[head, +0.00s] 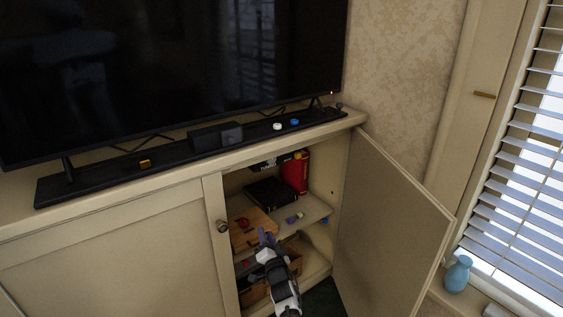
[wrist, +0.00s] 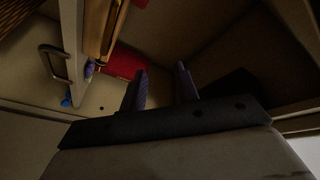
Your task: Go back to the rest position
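My gripper (head: 267,239) reaches into the open cabinet below the television, in front of the shelf (head: 313,207). In the wrist view its two fingers (wrist: 161,84) stand apart with nothing visible between them, so it is open. The cabinet door (head: 388,225) on the right is swung wide open. Whether the gripper touches anything is hard to tell.
A wooden board (head: 250,232), a black box (head: 270,194) and red books (head: 296,172) are on the shelf, with small purple things. A wicker basket (head: 293,262) sits below. The left cabinet door (head: 110,255) is shut. The television (head: 170,55) stands above.

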